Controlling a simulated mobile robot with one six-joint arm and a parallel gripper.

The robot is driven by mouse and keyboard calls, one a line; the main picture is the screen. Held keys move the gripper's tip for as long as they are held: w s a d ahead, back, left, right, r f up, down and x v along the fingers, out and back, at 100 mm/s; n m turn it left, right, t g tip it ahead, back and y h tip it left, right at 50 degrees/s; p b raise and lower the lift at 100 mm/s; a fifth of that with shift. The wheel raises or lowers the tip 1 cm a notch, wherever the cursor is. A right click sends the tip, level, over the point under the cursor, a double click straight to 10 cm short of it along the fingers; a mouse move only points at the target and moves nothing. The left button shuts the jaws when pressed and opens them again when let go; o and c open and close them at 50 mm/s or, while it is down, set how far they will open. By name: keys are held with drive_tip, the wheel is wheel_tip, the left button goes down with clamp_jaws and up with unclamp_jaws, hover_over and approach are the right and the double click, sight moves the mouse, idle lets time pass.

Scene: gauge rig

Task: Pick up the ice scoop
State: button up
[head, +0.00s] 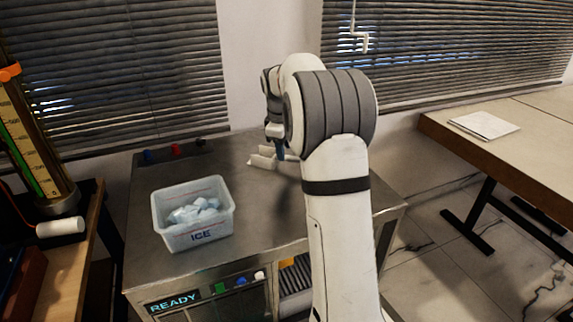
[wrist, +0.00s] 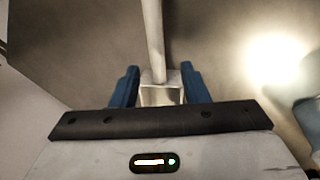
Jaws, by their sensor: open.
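My gripper (wrist: 160,88) is open, with its two blue fingers on either side of a pale piece that looks like the ice scoop (wrist: 153,35). A long pale rod runs from the top of the wrist view down to a wider, box-like part between the fingers. I cannot tell whether the fingers touch it. In the head view my gripper (head: 281,151) is low over the back right of the metal counter. Pale ends of what seems the scoop (head: 261,161) show to its left; my arm hides the rest.
A clear bin marked ICE (head: 208,238), holding ice, stands on the metal counter (head: 262,218) at left. Colored knobs (head: 176,150) line the counter's back edge. A wooden bench with a tall gauge (head: 35,150) is at far left; a table (head: 520,140) is at right.

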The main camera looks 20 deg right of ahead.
sight(288, 159)
drive_tip(key=f, duration=0.1)
drive_tip(key=d+f, duration=0.1)
drive_tip(key=f, duration=0.1)
drive_tip(key=f+b, duration=0.1)
drive_tip(key=f, duration=0.1)
drive_tip(key=shift+w+d, duration=0.2)
drive_tip(key=shift+w, duration=0.05)
drive_tip(key=shift+c, duration=0.4)
clamp_jaws()
